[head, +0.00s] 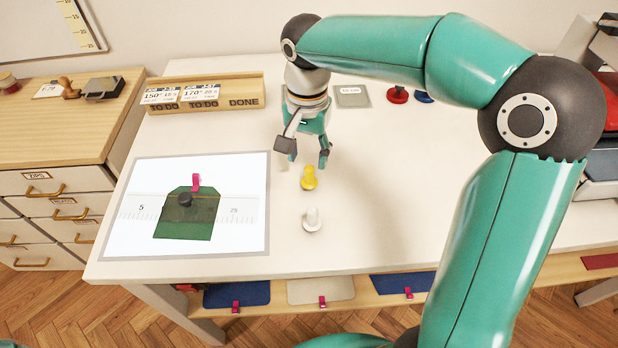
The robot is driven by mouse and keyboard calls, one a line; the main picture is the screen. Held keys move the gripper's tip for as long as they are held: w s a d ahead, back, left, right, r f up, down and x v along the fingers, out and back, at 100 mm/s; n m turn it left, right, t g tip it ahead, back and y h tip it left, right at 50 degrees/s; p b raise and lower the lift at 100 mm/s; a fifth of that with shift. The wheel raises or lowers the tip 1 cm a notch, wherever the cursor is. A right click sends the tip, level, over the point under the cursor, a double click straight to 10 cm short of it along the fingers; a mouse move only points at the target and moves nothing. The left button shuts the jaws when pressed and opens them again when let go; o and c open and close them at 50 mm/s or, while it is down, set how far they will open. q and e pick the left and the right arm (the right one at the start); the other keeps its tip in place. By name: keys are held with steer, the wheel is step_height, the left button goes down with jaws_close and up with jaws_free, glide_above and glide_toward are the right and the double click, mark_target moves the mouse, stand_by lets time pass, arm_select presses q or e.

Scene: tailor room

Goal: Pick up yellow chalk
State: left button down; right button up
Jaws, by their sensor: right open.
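The yellow chalk (309,179) stands on the white table (390,215), a short stubby piece with a wider base. My right gripper (305,159) is just behind and above it, pointing down, with its two fingers spread and nothing between them. The chalk looks apart from the fingers. A similar white piece (312,220) stands on the table in front of the yellow one. My left gripper does not show.
Left of the chalk lies a lit white panel (255,230) bearing a green fabric piece (186,214), a pink clip and a dark knob. A wooden card rack (210,94) stands behind. Red (397,94) and blue knobbed pieces sit at the back. The table's middle right is clear.

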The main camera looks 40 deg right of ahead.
mark_target(309, 167)
steer(key=shift+d+f, duration=0.15)
steer(key=shift+f, duration=2.85)
jaws_close()
